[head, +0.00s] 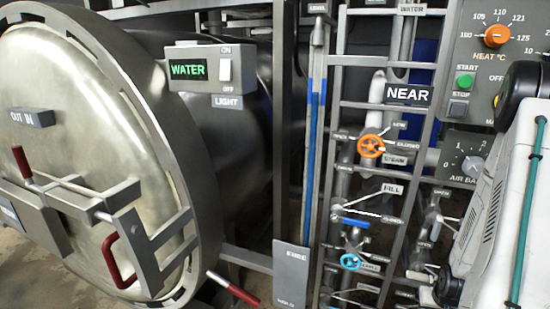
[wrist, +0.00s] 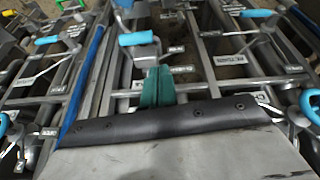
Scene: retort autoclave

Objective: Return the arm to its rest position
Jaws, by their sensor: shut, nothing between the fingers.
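My gripper is outside the head view. In the wrist view its teal fingers (wrist: 158,88) show beyond a black edge and a grey cover; they are together and empty. Behind the fingers is a light-blue handle (wrist: 136,38) on the pipework; I cannot tell the gap between them.
A round steel autoclave door (head: 90,150) with red handles stands at the left. Labelled pipes carry an orange valve wheel (head: 371,146) and a blue valve wheel (head: 350,262). A panel with an orange dial (head: 496,36) is close beside my arm.

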